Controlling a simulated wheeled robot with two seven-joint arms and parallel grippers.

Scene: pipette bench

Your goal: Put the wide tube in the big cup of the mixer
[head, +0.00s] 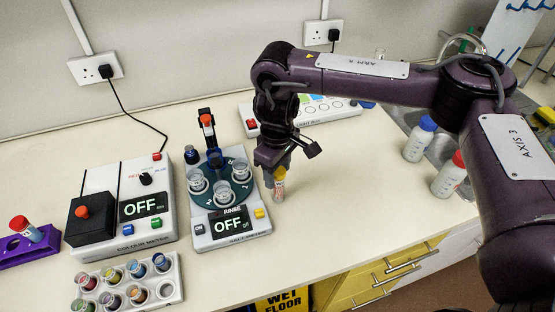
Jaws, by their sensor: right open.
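A tube with a yellow cap and a pale, reddish-marked body (279,188) stands upright on the bench, right of the turntable machine; I take it for the wide tube. My right gripper (276,172) points down at its top. The jaws are open; the gripper partly hides the tube, and I cannot tell whether they touch. The turntable machine (232,228), which seems to be the mixer, reads OFF. Several clear cups stand on its dark round plate (222,177); which is the big cup is unclear. My left gripper is out of view.
A colour meter (125,228) and a purple rack (40,245) with a red-capped tube stand left. A white tray of small pots (172,272) lies in front. A switch panel (315,112) is behind; bottles (420,138) stand right. The bench right of the tube is clear.

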